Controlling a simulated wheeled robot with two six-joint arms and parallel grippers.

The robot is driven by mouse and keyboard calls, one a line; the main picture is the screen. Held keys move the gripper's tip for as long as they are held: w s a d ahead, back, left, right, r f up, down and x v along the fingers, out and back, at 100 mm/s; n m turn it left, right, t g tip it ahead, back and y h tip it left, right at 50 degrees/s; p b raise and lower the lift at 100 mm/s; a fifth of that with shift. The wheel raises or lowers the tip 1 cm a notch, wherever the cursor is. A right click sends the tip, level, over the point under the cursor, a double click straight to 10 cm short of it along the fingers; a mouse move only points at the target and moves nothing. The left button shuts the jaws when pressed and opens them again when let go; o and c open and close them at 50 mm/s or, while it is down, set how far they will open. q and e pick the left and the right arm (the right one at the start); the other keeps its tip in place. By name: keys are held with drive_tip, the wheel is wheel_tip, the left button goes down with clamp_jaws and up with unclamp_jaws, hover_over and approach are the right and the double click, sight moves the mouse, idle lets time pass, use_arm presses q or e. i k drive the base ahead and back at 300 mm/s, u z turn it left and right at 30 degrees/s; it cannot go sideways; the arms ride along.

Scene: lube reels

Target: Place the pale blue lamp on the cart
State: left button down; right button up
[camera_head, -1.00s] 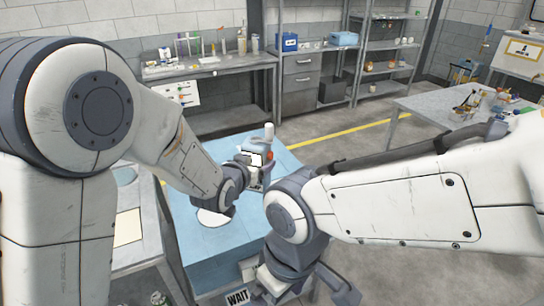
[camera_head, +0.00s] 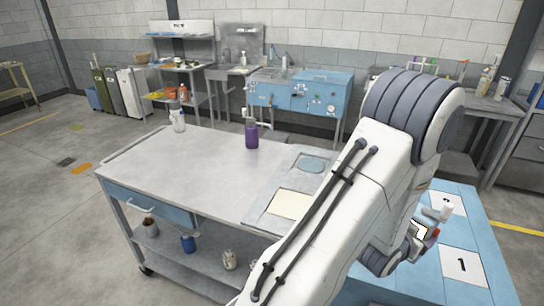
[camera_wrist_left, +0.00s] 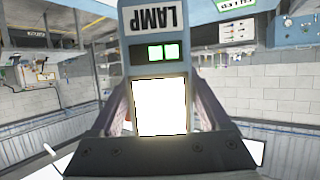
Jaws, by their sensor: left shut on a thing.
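The pale blue lamp (camera_head: 421,231) is at the right of the head view, above the blue table. It has a lit white panel and a small red part. In the left wrist view the lamp (camera_wrist_left: 176,68) fills the middle, with an upside-down LAMP label, two green lights and a bright panel. My left gripper (camera_wrist_left: 160,108) is shut on it; its fingers lie on both sides. The grey-topped cart (camera_head: 195,165) stands left of my left arm, with a blue drawer and a lower shelf. The lamp is to the right of the cart. My right gripper is not in view.
A white spray bottle (camera_head: 178,121) and a purple bottle (camera_head: 252,134) stand along the cart's far side. A panel with a cream square (camera_head: 289,204) lies at its right end. The middle of the top is clear. The blue table (camera_head: 400,286) has numbered cards.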

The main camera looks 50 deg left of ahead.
sight(190, 173)
drive_tip(key=z, duration=1.5)
drive_tip(key=k, duration=1.25)
drive_tip(key=u, duration=2.65)
drive_tip(key=i, duration=0.5)
drive_tip(key=z, duration=0.05)
